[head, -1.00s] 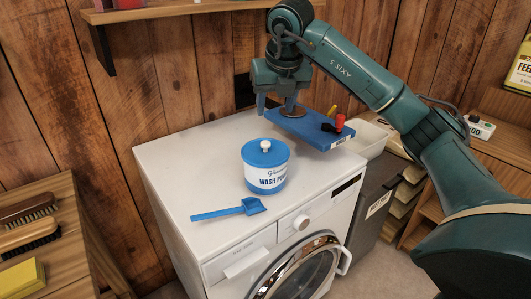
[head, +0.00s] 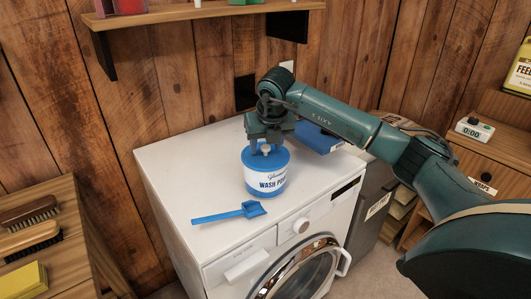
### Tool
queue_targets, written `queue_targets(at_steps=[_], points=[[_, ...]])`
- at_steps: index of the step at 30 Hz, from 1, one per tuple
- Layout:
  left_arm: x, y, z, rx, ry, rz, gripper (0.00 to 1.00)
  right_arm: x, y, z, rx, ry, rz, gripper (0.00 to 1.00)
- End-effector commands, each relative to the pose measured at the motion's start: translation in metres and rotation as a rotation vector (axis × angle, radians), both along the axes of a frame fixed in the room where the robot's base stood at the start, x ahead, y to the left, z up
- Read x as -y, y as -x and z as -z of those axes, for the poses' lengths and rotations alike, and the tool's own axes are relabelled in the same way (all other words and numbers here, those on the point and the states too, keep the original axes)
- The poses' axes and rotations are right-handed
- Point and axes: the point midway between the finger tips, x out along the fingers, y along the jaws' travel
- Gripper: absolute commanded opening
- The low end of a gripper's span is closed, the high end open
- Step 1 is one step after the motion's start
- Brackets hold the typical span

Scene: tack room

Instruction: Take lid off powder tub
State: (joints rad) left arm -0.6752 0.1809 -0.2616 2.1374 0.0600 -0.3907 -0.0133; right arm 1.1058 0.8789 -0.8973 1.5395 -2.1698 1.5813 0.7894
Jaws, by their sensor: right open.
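The powder tub (head: 266,180) is white with blue bands and a "WASH PO..." label. It stands upright on top of the white washing machine (head: 185,160). Its blue lid (head: 280,158) is on it, with a pale knob (head: 266,149) in the middle. My right gripper (head: 266,150) points down over the lid, its open fingers on either side of the knob. Whether the fingers touch the knob or lid, I cannot tell. My left gripper is not in view.
A blue scoop (head: 228,213) lies on the machine in front of the tub. A wooden shelf (head: 200,11) hangs above. Brushes (head: 30,225) and a yellow block (head: 22,281) lie on the left bench.

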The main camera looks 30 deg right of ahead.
Motion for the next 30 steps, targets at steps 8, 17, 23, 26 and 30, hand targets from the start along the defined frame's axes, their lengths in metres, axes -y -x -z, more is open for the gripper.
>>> queue_targets(at_steps=[8,17,23,26,30], points=[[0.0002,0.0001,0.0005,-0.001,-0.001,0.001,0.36,-0.0004,0.0000,0.0000,0.000,-0.001,-0.001,0.41],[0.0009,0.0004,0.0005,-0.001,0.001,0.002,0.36,-0.0004,0.0000,-0.0003,0.000,-0.001,-0.001,0.16],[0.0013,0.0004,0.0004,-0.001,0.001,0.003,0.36,-0.0003,-0.0001,-0.0005,0.001,0.000,-0.001,0.02],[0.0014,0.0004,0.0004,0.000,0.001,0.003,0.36,-0.0003,-0.0001,-0.0005,0.001,0.000,-0.001,0.02],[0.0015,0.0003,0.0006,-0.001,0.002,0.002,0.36,-0.0002,-0.0004,-0.0037,0.002,-0.001,-0.001,0.02]])
